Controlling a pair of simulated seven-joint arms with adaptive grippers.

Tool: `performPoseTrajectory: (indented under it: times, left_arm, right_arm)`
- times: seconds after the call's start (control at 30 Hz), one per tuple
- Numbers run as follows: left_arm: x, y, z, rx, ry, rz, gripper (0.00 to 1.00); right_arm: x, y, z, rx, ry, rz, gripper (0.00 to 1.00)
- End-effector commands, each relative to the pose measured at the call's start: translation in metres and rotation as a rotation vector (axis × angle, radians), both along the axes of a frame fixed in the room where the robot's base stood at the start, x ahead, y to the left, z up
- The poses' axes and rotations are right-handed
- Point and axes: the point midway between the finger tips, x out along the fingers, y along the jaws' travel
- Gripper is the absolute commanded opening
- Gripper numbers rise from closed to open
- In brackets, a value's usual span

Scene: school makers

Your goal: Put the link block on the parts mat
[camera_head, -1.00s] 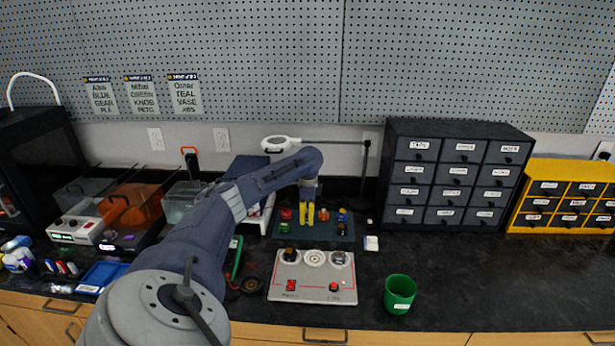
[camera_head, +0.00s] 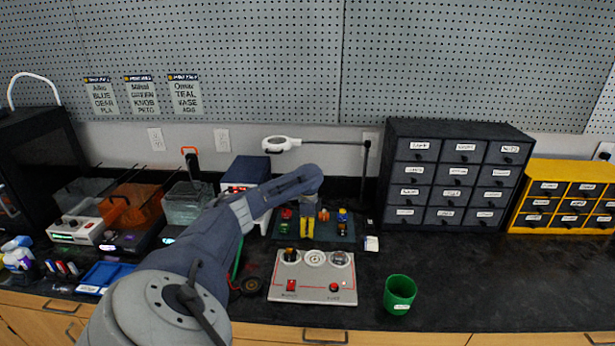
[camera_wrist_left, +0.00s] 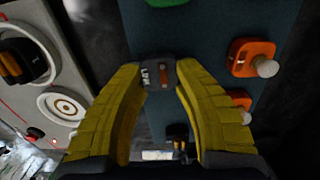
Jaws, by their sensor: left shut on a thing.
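The link block (camera_wrist_left: 158,74) is a small dark grey block with a white label and an orange-brown strip. It sits between the yellow fingertips in the left wrist view. My left gripper (camera_head: 306,236) is shut on it, over the front part of the dark teal parts mat (camera_head: 328,237). The mat also fills the middle of the left wrist view (camera_wrist_left: 207,58). In the head view the block is too small to make out, and I cannot tell whether it touches the mat. My right gripper is not in view.
Several coloured parts stand on the mat, including an orange one (camera_wrist_left: 250,60) right of the fingers. A light grey control panel (camera_head: 312,290) lies in front of the mat. A green cup (camera_head: 399,294) stands at the right front. The counter further right is clear.

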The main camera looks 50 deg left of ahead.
Motion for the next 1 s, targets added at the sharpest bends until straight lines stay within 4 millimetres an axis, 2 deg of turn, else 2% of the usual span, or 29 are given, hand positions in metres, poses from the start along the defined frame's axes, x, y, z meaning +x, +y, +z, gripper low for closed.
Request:
performPoseTrajectory:
  times: [0.17, 0.2, 0.37, 0.6, 0.73, 0.87, 1.0]
  left_arm:
    - [0.0, 0.0, -0.003, 0.0, 0.0, 0.0, 0.1]
    - [0.0, 0.0, -0.002, 0.0, 0.0, -0.001, 0.38]
    - [0.0, 0.0, -0.002, 0.0, 0.0, 0.0, 0.56]
    - [0.0, 0.0, -0.002, 0.0, 0.0, 0.0, 0.56]
    - [0.0, 0.0, 0.005, 0.0, -0.001, 0.001, 0.56]
    - [0.0, 0.001, 0.023, 0.002, -0.003, 0.0, 0.56]
    - [0.001, 0.0, 0.048, 0.002, -0.004, -0.001, 0.56]
  right_arm:
    - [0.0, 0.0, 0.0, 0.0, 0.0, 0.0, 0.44]
    - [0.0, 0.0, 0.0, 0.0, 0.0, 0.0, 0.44]
    - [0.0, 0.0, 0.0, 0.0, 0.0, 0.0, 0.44]
    - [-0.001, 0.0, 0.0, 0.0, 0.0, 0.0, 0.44]
    - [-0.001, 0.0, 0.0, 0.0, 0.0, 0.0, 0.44]
    - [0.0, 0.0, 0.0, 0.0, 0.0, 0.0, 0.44]
    - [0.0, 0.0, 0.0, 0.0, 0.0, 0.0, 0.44]
